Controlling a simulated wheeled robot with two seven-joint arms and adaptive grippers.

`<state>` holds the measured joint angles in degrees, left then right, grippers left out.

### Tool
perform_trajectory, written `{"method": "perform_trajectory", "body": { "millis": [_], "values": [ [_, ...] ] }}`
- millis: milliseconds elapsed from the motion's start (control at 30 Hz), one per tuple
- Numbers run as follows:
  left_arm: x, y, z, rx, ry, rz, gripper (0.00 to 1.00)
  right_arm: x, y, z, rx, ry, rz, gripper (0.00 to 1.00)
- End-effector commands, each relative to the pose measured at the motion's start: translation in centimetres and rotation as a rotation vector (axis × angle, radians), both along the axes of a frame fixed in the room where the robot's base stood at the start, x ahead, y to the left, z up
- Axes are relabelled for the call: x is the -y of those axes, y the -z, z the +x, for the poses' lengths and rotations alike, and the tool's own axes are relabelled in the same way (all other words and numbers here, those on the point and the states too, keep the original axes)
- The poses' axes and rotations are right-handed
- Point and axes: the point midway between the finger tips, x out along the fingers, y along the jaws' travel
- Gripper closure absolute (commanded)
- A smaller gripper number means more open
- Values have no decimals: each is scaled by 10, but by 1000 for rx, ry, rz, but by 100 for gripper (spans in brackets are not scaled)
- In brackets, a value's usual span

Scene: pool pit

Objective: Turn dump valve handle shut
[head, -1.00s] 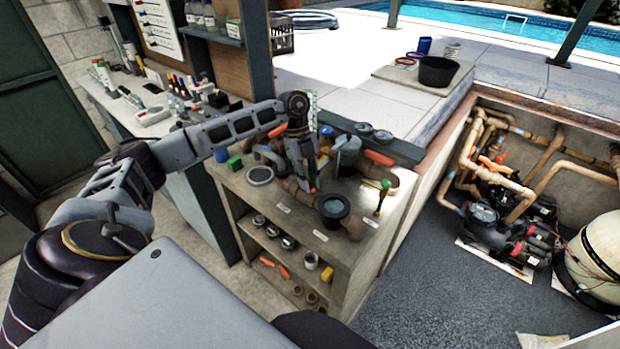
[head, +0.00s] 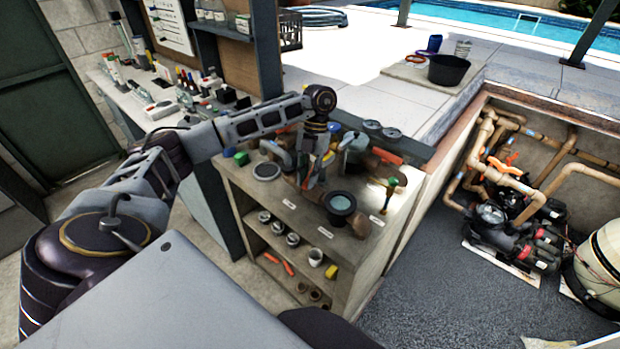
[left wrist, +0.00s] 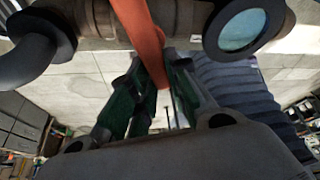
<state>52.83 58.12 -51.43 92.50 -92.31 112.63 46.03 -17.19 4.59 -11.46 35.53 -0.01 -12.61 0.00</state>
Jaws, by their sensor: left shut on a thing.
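My left gripper (head: 310,180) reaches down over the pipework on top of the bench. In the left wrist view its two green-padded fingers (left wrist: 155,88) are closed on a flat orange handle (left wrist: 146,42) that runs up from between them. A pipe lies behind the handle, with a round glass-faced port (left wrist: 240,30) to its right and a dark elbow pipe (left wrist: 40,45) to its left. In the head view the arm and fingers hide the gripped handle. Another orange handle (head: 387,156) lies to the right. My right gripper is out of view.
The bench (head: 350,250) has shelves below with several fittings. A dark-rimmed round port (head: 340,203) stands close to the right of the gripper. Two gauges (head: 382,129) sit behind. The pit floor (head: 420,270) to the right is open, before pumps (head: 500,225).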

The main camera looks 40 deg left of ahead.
Motion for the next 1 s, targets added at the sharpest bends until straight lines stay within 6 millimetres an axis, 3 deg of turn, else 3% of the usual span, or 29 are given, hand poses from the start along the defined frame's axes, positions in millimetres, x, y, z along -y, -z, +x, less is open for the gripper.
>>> {"method": "perform_trajectory", "body": {
  "millis": [500, 1000],
  "values": [
    [-8, -2, 0, 5, 317, 1, 100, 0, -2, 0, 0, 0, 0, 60],
    [-10, -1, 0, 5, 365, 0, 100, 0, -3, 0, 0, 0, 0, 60]
  ]
}}
